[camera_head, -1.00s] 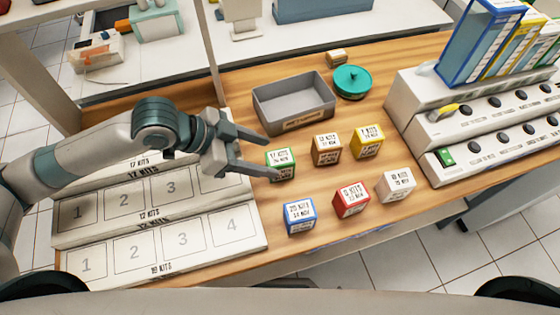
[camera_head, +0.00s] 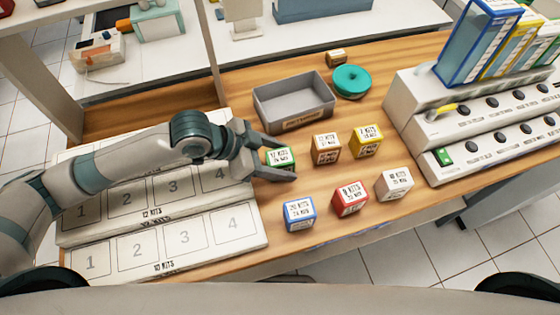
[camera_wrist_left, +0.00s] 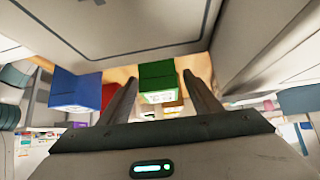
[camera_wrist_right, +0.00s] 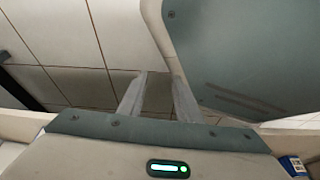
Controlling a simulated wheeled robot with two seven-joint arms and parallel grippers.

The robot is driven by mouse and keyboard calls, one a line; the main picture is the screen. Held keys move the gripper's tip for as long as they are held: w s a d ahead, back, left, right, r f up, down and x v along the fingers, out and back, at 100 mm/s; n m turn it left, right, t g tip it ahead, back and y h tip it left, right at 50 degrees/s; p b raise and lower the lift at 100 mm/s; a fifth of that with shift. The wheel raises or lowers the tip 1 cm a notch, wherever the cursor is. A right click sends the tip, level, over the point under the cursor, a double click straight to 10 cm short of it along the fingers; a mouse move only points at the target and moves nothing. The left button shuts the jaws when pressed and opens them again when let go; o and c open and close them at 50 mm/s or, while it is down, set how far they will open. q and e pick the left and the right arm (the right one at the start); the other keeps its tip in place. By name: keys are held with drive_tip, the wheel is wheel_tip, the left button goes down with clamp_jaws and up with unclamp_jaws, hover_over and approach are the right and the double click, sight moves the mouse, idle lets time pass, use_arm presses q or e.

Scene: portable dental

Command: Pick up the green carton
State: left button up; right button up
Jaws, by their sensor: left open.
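The green carton (camera_head: 281,158) stands on the wooden table, a white label on its top and green edges. My left gripper (camera_head: 290,160) is open, with its fingers on either side of the carton in the head view. In the left wrist view the green carton (camera_wrist_left: 158,82) shows between the two fingers of my left gripper (camera_wrist_left: 160,90), with small gaps on both sides. My right gripper (camera_wrist_right: 158,85) is in the right wrist view only, its fingers apart over the tiled floor with nothing between them.
Blue (camera_head: 299,214), red (camera_head: 350,198), white (camera_head: 394,183), brown (camera_head: 326,149) and yellow (camera_head: 367,141) cartons stand close by. A grey tray (camera_head: 294,101) and a teal round lid (camera_head: 351,81) are behind. A numbered stepped rack (camera_head: 190,240) lies left; a white stepped console (camera_head: 480,130) stands right.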

use_arm(q)
drive_tip(key=x, duration=0.3)
drive_tip(key=shift+d+f+p, duration=0.25)
drive_tip(key=shift+f+p, duration=0.05)
drive_tip(key=shift+p, duration=0.1)
drive_tip(key=c, duration=0.9)
drive_tip(key=shift+c, duration=1.2)
use_arm(e)
drive_tip(key=shift+g, duration=0.5)
drive_tip(key=s, duration=0.1)
drive_tip(key=s+d, duration=0.1)
drive_tip(key=s, duration=0.1)
drive_tip(key=s+d, duration=0.1)
drive_tip(key=s, duration=0.1)
drive_tip(key=shift+f, duration=0.4)
